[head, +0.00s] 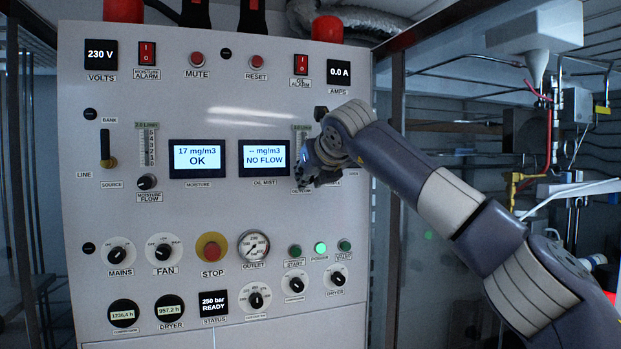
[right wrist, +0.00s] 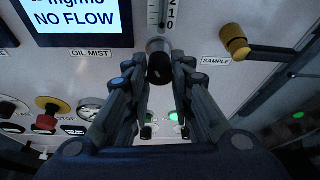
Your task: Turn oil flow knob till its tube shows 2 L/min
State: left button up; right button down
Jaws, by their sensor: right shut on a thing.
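The oil flow knob (right wrist: 159,66) is a dark, round knob in the right wrist view, just below the lower end of its tube. My right gripper (right wrist: 160,74) is shut on the knob, with one finger at each side. In the head view the right gripper (head: 308,168) hides the knob and part of the tube. The oil flow tube (head: 301,133) also shows its low marks, 2, 1 and 0, in the right wrist view (right wrist: 163,14). The oil mist display (head: 264,158) reads "NO FLOW". My left gripper is not in view.
The moisture flow knob (head: 147,182) and its tube (head: 148,146) are at the panel's left; the moisture display (head: 197,159) reads 17 mg/m3 OK. The red stop button (head: 211,251) and outlet gauge (head: 253,246) are below.

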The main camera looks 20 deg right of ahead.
jog(key=n+h+b, duration=0.1)
jog(key=n+b, duration=0.1)
jog(key=n, duration=0.1)
jog(key=n+t+h+b, duration=0.1)
jog(key=n+h, duration=0.1)
jog(key=n, duration=0.1)
jog(key=n+t+h+b, duration=0.1)
jog(key=n+h+b, duration=0.1)
jog(key=shift+a+f+n+b, duration=0.25)
jog(key=shift+a+n+b, duration=0.1)
jog(key=shift+n, duration=0.05)
dwell(0.5)
jog(key=c, duration=1.4)
grip_release()
jog(key=shift+a, duration=0.1)
jog(key=shift+s, duration=0.1)
jog(key=v, duration=1.2)
